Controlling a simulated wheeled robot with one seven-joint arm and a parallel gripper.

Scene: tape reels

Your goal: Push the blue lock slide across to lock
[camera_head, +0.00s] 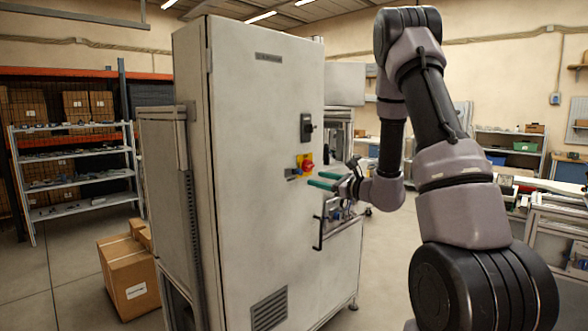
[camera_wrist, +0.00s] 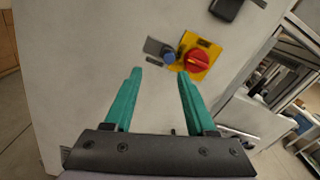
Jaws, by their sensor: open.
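The blue lock slide (camera_wrist: 169,57) is a small blue knob on a dark grey plate (camera_wrist: 153,47), just left of the red rotary switch (camera_wrist: 197,60) with its yellow backing plate (camera_wrist: 213,46). In the head view the red switch (camera_head: 307,164) sits on the cabinet door, and the dark plate (camera_head: 292,173) shows beside it; the blue knob is too small to make out there. My gripper (camera_head: 316,180) has green fingers and is open and empty. In the wrist view its fingertips (camera_wrist: 160,72) are spread below the blue slide, apparently short of the door.
The tall off-white cabinet (camera_head: 250,110) fills the middle. A black handle (camera_head: 319,232) is below the switch and a dark latch box (camera_head: 306,127) above it. Cardboard boxes (camera_head: 130,280) stand on the floor at left. The door face around the switch is otherwise bare.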

